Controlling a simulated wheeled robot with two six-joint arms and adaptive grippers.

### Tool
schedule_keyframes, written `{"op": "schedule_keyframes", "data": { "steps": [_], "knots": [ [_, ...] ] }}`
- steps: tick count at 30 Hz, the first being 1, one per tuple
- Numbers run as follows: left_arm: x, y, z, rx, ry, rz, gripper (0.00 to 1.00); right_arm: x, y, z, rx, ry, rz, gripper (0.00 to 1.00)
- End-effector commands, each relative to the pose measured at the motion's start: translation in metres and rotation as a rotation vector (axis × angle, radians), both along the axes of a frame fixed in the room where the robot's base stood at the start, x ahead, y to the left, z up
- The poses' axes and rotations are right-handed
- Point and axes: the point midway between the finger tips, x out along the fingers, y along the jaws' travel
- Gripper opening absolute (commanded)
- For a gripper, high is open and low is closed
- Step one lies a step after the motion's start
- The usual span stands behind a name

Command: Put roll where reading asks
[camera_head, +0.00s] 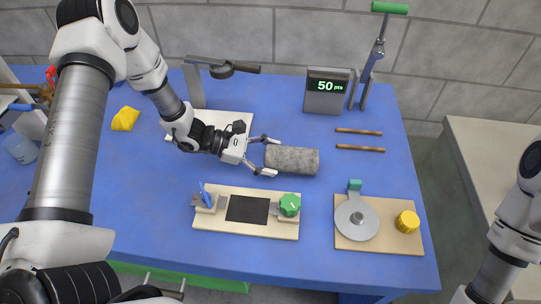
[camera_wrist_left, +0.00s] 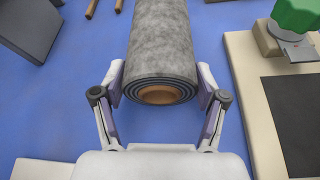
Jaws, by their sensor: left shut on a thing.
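The grey felt roll (camera_head: 292,160) lies on its side over the blue table, right of the middle of the head view. In the left wrist view the roll (camera_wrist_left: 158,45) shows its spiral end and brown core. My left gripper (camera_head: 270,157) is shut on the near end of the roll, one finger on each side. Whether the roll touches the table is hard to tell. My right gripper is out of view.
Two brown rods (camera_head: 359,140) lie parallel right of the roll. A cream board with a black pad and green knob (camera_head: 290,204) is in front. A board with a grey disc (camera_head: 357,220) and yellow knob (camera_head: 408,221) stands front right. A yellow cloth (camera_head: 125,119) lies left.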

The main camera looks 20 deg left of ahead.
Motion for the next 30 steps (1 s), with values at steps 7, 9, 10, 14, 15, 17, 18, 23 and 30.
{"op": "schedule_keyframes", "data": {
  "steps": [7,9,10,14,15,17,18,23,30],
  "knots": [
    [0.000,0.000,-0.003,0.000,0.001,0.000,0.82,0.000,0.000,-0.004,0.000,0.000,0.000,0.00],
    [0.000,0.000,-0.003,0.000,0.001,0.000,0.97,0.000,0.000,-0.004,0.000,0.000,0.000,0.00],
    [0.000,0.000,-0.003,0.000,0.001,0.000,0.97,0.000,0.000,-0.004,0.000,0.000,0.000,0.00],
    [0.000,0.000,-0.003,0.000,0.001,0.000,0.97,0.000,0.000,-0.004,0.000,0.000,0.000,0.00],
    [0.000,0.000,-0.003,0.000,0.001,0.000,0.97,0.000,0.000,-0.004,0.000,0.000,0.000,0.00],
    [0.000,0.000,-0.002,0.000,0.001,0.000,0.97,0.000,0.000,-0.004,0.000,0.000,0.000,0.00],
    [0.000,0.000,-0.002,0.000,0.001,0.000,0.97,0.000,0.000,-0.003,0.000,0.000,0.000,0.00],
    [-0.002,0.009,0.005,-0.004,0.000,0.005,0.97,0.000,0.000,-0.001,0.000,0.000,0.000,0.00],
    [-0.021,0.059,0.028,-0.006,-0.004,0.009,0.97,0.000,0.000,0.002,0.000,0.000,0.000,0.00]
  ]
}}
